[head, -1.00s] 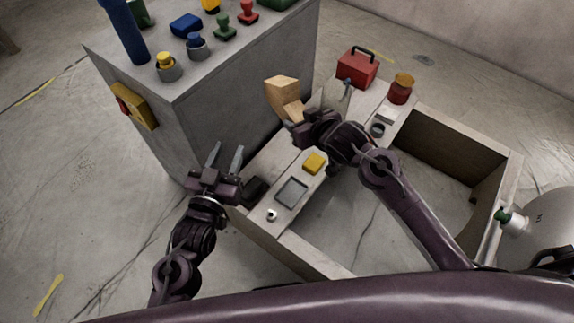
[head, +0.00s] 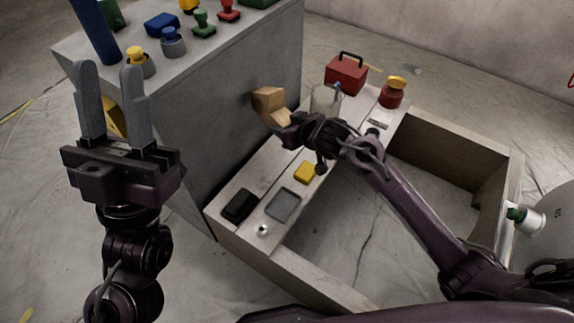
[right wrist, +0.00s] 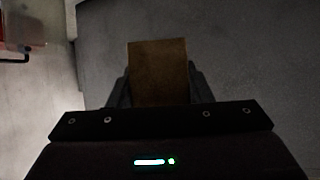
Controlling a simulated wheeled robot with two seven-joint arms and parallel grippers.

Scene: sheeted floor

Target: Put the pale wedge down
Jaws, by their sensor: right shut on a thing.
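The pale wedge (head: 270,104) is a tan wooden block held in my right gripper (head: 283,124), beside the grey cabinet's side and above the far-left edge of the bench. In the right wrist view the wedge (right wrist: 158,72) sits between the two dark fingers, which are shut on it. Its underside is hidden, and I cannot tell whether it touches anything. My left gripper (head: 116,105) is raised at the left in front of the cabinet, its two grey fingers apart with nothing between them.
The bench frame (head: 285,258) bears a black box (head: 239,205), a grey tray (head: 283,216), a yellow block (head: 304,172), a clear container (head: 325,100), a red toolbox (head: 346,74) and a red jar (head: 392,94). The grey cabinet (head: 215,110) stands close at left, with several knobs on top.

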